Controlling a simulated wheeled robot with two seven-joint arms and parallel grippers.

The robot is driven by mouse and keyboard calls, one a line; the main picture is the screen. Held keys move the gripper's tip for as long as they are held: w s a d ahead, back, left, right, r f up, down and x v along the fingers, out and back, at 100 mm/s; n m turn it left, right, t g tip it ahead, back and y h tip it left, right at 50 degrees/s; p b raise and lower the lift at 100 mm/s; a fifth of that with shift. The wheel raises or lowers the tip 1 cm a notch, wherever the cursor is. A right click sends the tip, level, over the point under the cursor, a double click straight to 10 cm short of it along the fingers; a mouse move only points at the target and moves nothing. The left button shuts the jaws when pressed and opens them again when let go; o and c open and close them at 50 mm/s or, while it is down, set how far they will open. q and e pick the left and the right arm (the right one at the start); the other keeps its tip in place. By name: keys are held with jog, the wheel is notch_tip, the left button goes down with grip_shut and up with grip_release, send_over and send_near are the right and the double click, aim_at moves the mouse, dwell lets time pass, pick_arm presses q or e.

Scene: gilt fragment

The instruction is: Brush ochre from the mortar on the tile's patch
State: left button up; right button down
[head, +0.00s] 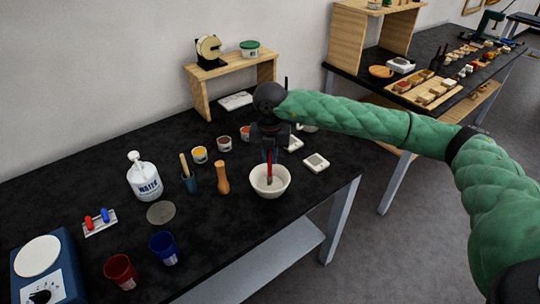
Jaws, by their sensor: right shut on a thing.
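My right gripper (269,147) is above the white mortar (271,190), pointing down. It is shut on a thin brush (269,170) with a dark and red shaft. The brush is upright, its lower end inside the mortar; whether it touches the bottom or carries ochre is too small to tell. A small white tile (316,163) with a greyish patch lies right of the mortar. My left gripper is not in view.
Colour jars (199,155) stand behind. The black table (235,240) is clear at the front right.

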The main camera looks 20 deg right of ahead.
jog(key=shift+f+b, duration=0.35)
jog(key=shift+f, duration=0.1)
dwell(0.5)
jog(key=shift+f+b, duration=0.1)
jog(key=shift+b, duration=0.3)
dwell(2.0)
jog(key=shift+r+p, duration=0.75)
jog(key=shift+r, duration=2.8)
